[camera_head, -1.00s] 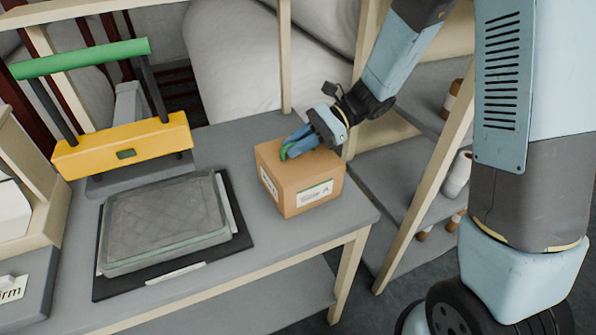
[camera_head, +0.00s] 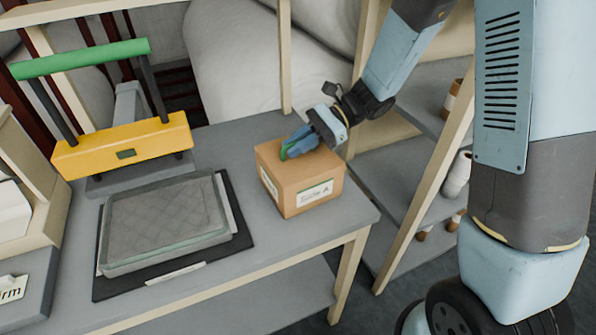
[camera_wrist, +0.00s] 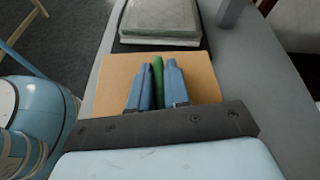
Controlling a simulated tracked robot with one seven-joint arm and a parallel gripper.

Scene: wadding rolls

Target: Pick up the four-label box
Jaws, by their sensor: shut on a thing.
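A brown cardboard box (camera_head: 303,182) stands on the grey table. White labels show on its two visible sides; the front one carries writing that is hard to read. Its other sides are hidden. My gripper (camera_head: 288,152) is at the top of the box, its blue fingers shut on a green handle (camera_head: 284,152). In the wrist view the fingers of my gripper (camera_wrist: 157,75) close on both sides of the green handle (camera_wrist: 158,72), above the box top (camera_wrist: 205,77). The box appears to rest on the table.
A grey tray-like slab (camera_head: 165,222) lies on a black mat left of the box. A yellow press with a green bar (camera_head: 122,146) stands behind it. A wooden shelf post (camera_head: 425,185) and shelves with rolls (camera_head: 457,174) are to the right. The table's front edge is clear.

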